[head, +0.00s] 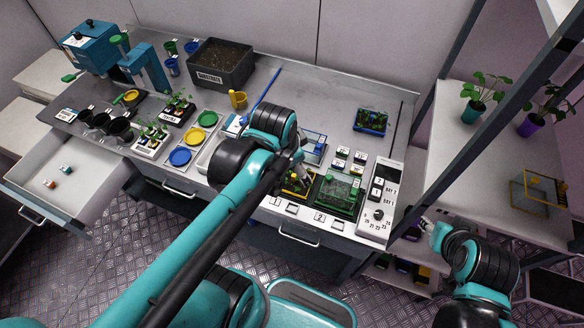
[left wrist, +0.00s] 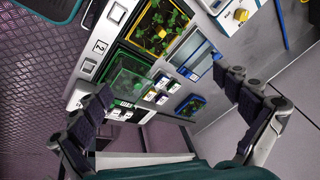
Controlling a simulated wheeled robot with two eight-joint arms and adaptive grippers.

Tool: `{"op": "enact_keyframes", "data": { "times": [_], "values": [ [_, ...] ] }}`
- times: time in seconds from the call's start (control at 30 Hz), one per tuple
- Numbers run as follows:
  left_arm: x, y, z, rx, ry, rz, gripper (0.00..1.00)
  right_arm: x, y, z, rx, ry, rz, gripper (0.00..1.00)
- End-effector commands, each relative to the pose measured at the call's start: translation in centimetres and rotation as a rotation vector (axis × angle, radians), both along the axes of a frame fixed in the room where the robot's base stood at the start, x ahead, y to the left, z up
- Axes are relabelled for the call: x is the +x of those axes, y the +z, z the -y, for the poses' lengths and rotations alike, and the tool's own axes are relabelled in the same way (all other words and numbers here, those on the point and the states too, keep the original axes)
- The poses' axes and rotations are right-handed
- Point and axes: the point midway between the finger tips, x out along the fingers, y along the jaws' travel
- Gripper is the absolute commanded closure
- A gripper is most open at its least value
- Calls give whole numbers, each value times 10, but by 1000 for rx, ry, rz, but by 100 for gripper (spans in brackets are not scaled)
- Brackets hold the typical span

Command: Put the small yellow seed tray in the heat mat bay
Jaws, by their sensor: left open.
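The small yellow seed tray (head: 298,184), with green seedlings on dark soil, sits behind the label 1 at the bench front. It also shows at the top of the left wrist view (left wrist: 158,27). A green tray under a clear cover (head: 340,192) stands right beside it, behind the label 2. My left gripper (head: 301,160) is above the bench just behind the yellow tray, and its arm partly hides the tray. In the left wrist view its fingers (left wrist: 168,84) are spread wide, with nothing between them. My right gripper (head: 422,226) is off the bench's right end; its fingers are unclear.
A white control box (head: 380,200) with a dial stands right of the green tray. Behind are small labelled blocks (head: 350,159), a blue-edged clear cover (head: 314,147) and a blue seed tray (head: 370,121). A rack post (head: 480,105) rises at the right. The back right bench is mostly clear.

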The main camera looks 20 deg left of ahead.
Motion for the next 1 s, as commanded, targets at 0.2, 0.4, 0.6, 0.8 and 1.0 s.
{"op": "enact_keyframes", "data": {
  "times": [0.2,0.4,0.6,0.8,1.0],
  "values": [
    [-29,9,10,-212,405,190,0,0,0,0,0,0,0,60],
    [-35,10,13,-306,541,249,0,0,0,0,0,0,0,60],
    [-35,11,13,-312,548,251,0,0,0,0,0,0,0,60],
    [-35,-2,12,-310,547,250,0,0,-12,0,0,0,0,60],
    [-35,-48,12,-310,547,249,0,0,-58,0,0,0,0,60]
  ]
}}
